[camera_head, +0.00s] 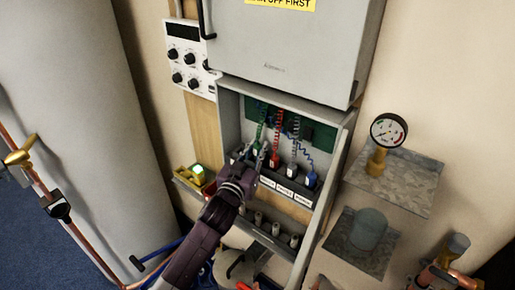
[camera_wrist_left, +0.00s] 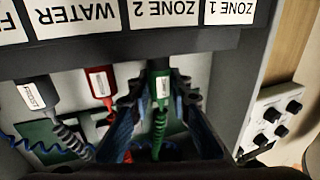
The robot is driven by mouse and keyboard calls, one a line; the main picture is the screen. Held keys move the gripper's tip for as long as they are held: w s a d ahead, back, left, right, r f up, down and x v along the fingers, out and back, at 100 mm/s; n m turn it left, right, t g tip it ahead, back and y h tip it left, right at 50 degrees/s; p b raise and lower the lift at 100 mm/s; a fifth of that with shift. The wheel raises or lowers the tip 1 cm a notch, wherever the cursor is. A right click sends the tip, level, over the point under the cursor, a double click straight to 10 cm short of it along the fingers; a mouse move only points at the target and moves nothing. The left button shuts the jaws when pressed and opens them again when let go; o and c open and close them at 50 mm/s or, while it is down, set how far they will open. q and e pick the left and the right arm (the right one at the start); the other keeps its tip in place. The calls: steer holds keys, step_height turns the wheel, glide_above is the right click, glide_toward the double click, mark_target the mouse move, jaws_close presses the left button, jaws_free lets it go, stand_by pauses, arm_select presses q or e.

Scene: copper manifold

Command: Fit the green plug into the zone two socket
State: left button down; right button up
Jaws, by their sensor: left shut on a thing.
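My left gripper (camera_head: 260,158) reaches into the open lower part of the grey wall cabinet. In the left wrist view the gripper (camera_wrist_left: 159,98) has its two blue-grey fingers on either side of the green plug (camera_wrist_left: 158,82), shut on it. A coiled green cord (camera_head: 261,131) runs from the plug. The plug's end points at the dark ledge edge, in line with the ZONE 2 label (camera_wrist_left: 166,22). The socket itself is hidden, so I cannot tell how deep the plug sits. The ZONE 1 label (camera_wrist_left: 229,11) is beside it. My right gripper is not in view.
Red (camera_head: 274,158), grey (camera_head: 292,168) and blue (camera_head: 311,179) plugs with coiled cords stand along the same ledge, close beside the left gripper. Several grey fittings (camera_head: 276,229) line a lower shelf. The cabinet's right side wall (camera_head: 335,170) bounds the room there.

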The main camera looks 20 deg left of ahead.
arm_select(q)
steer(key=shift+f+b, duration=0.45)
steer(key=shift+f, duration=0.2)
steer(key=c, duration=1.7)
jaws_free()
steer(key=shift+s, duration=0.1)
steer(key=s, duration=1.2)
steer(key=shift+a, duration=0.3)
